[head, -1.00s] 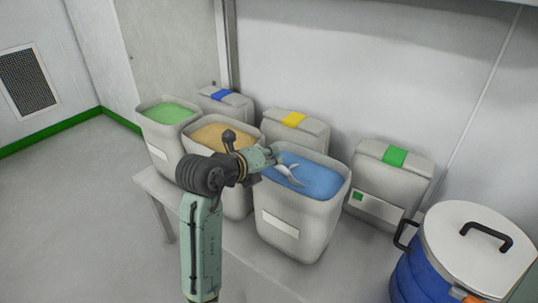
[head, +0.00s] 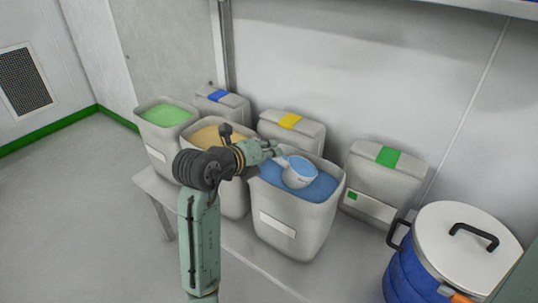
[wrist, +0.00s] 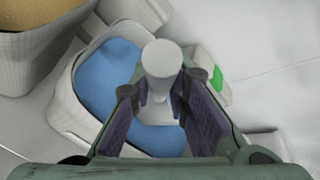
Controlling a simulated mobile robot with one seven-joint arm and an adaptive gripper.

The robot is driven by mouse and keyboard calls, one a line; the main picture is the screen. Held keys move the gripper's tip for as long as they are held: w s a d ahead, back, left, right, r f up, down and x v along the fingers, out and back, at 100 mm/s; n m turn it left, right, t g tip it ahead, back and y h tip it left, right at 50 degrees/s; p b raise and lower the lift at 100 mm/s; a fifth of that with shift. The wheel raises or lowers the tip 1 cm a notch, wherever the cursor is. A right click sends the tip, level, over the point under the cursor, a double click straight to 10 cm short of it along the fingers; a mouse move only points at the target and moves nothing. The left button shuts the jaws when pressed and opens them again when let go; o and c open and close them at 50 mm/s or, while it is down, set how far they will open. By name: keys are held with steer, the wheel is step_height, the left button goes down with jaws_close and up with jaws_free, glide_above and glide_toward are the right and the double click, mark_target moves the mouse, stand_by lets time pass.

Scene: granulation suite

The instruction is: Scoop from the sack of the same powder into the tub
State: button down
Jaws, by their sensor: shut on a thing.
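My gripper (head: 272,152) is shut on the handle of a white scoop (head: 300,172), over the open container of blue powder (head: 320,222). In the head view the scoop's round mouth faces up, and blue shows inside it. The scoop is at or just above the powder; I cannot tell if it touches. In the wrist view the scoop (wrist: 162,60) extends beyond my fingers (wrist: 165,105), with the blue powder (wrist: 105,75) below. Open containers of orange powder (head: 207,136) and green powder (head: 165,116) stand to the left.
Behind stand closed grey containers with a blue band (head: 218,95), a yellow band (head: 290,121) and a green band (head: 387,156). A blue drum (head: 410,275) with a white lid (head: 465,240) stands at the right. The wall is close behind. Open floor (head: 70,220) lies left.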

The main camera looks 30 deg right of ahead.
steer(key=shift+n+h, duration=0.3)
steer(key=shift+h, duration=0.1)
steer(key=shift+w+a+r+p, duration=0.1)
steer(key=shift+r+p, duration=0.1)
steer(key=shift+r, duration=0.65)
steer(key=shift+a+r+p, duration=0.15)
steer(key=shift+r+p, duration=0.1)
steer(key=shift+r, duration=0.55)
steer(key=shift+w+a+r+p, duration=0.1)
steer(key=shift+r+p, duration=0.1)
steer(key=shift+r, duration=0.65)
steer(key=shift+w+a+r+n+h+b, duration=0.1)
steer(key=shift+a+r+n+h+b, duration=0.2)
steer(key=shift+r+n+h+b, duration=0.25)
steer(key=shift+a+r+h+b, duration=0.15)
steer(key=shift+r+h+b, duration=0.2)
steer(key=shift+r, duration=0.1)
